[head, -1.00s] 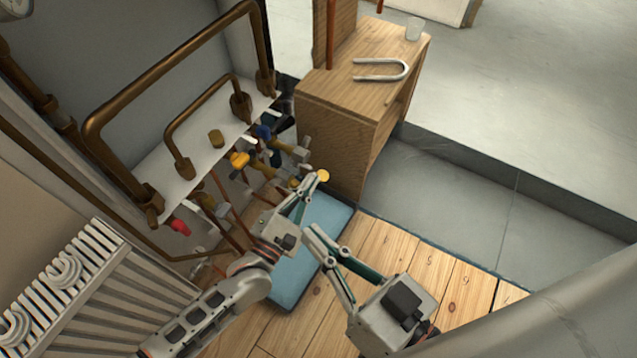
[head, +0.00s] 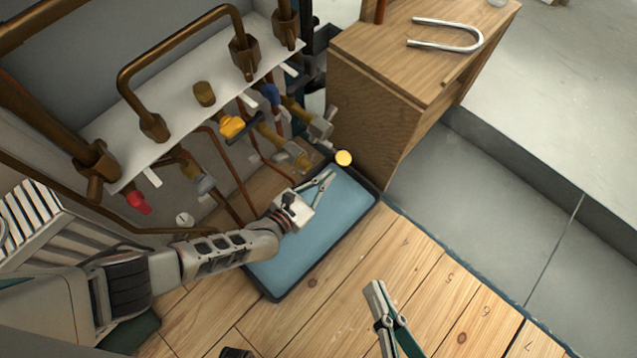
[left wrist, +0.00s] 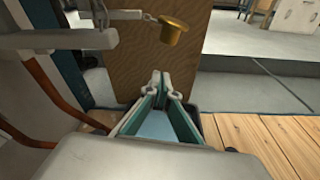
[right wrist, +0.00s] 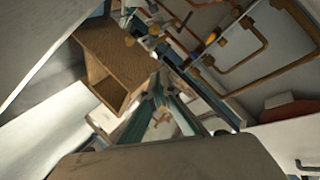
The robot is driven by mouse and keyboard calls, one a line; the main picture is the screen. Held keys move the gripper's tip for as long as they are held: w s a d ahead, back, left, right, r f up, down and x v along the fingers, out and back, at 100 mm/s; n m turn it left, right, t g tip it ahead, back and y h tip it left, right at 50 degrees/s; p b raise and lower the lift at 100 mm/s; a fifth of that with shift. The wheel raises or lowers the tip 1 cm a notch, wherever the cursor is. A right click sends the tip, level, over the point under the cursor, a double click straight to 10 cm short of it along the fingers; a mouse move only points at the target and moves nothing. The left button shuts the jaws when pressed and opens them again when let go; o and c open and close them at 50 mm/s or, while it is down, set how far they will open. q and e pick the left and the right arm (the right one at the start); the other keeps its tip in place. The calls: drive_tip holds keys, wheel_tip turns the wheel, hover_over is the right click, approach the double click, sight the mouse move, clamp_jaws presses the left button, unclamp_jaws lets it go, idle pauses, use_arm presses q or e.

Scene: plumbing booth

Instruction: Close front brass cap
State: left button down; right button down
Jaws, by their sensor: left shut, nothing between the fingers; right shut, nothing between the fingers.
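The brass cap (head: 343,158) shows as a bright yellow disc just past the upper edge of the blue tray in the head view. In the left wrist view the brass cap (left wrist: 172,31) hangs at the end of a short chain beside a grey pipe fitting. My left gripper (head: 328,177) is shut and empty, just below the cap and apart from it; in the left wrist view its fingertips (left wrist: 166,77) are below the cap. My right gripper (head: 375,288) is shut and empty over the wooden floor, well away from the cap.
Pipes and valves, including a yellow-handled valve (head: 232,127) and a red one (head: 138,201), crowd the left under a white shelf (head: 180,115). A wooden cabinet (head: 375,125) stands right behind the cap. A blue tray (head: 290,262) lies below. The wooden floor at right is clear.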

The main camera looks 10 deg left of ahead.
sight(339, 157)
use_arm(q)
drive_tip(key=shift+w+d+r+b, duration=0.15)
drive_tip(key=shift+w+d+r, duration=0.2)
drive_tip(key=shift+r, duration=0.2)
drive_tip(key=shift+w+d+r+b, duration=0.15)
drive_tip(key=shift+w+d+r, duration=0.15)
drive_tip(key=shift+r, duration=0.25)
drive_tip(key=shift+w+d+r+b, duration=0.15)
drive_tip(key=shift+w+d+r, duration=0.1)
drive_tip(key=shift+d+r, duration=0.25)
use_arm(e)
drive_tip(key=shift+a+m, duration=0.35)
drive_tip(key=shift+m, duration=0.55)
use_arm(q)
drive_tip(key=shift+a, duration=0.1)
drive_tip(key=shift+r, duration=0.1)
